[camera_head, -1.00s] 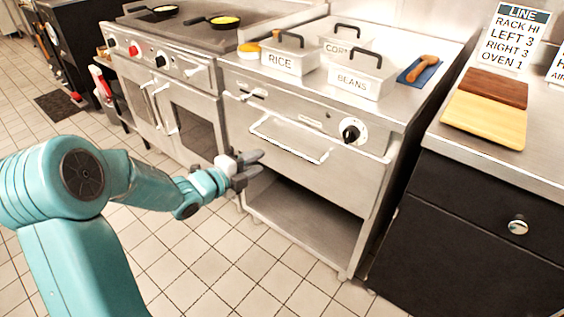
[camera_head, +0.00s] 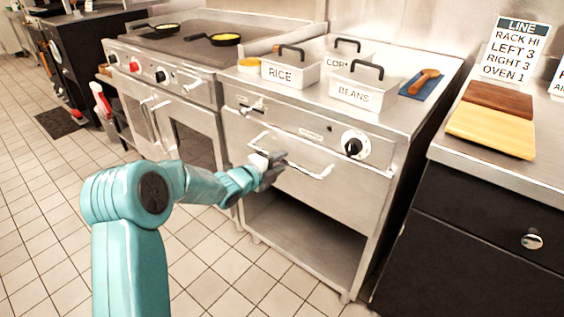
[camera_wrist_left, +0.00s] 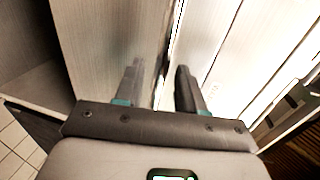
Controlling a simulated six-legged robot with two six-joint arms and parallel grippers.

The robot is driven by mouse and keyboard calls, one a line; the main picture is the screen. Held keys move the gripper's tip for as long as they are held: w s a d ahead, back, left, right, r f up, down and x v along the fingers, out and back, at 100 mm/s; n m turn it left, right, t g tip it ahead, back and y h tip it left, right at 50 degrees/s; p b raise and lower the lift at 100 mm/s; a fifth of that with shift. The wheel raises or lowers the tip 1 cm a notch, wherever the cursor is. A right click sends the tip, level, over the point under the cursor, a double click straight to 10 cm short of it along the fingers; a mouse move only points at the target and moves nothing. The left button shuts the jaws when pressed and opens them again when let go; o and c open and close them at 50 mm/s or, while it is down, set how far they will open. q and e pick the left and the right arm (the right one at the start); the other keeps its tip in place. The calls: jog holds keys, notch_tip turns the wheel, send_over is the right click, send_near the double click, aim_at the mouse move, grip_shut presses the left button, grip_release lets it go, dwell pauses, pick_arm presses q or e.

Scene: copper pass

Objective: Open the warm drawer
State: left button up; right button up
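The warm drawer (camera_head: 340,196) is the steel front below the counter with the pans, and it looks closed. Its long bar handle (camera_head: 318,176) runs across the upper part of the front. My left gripper (camera_head: 277,167) is at the left part of this handle in the head view and hides some of it. In the left wrist view my left gripper (camera_wrist_left: 158,88) has its two fingers apart, facing a steel panel. I cannot tell whether the handle lies between the fingers. My right gripper is not in view.
A control dial (camera_head: 354,144) sits above the drawer's right side. An open shelf (camera_head: 300,237) lies below the drawer. A black cabinet (camera_head: 470,250) stands to the right, an oven range (camera_head: 185,120) to the left. The tiled floor (camera_head: 60,210) in front is clear.

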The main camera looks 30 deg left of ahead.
pick_arm(q)
jog(key=shift+x, duration=0.9)
grip_shut()
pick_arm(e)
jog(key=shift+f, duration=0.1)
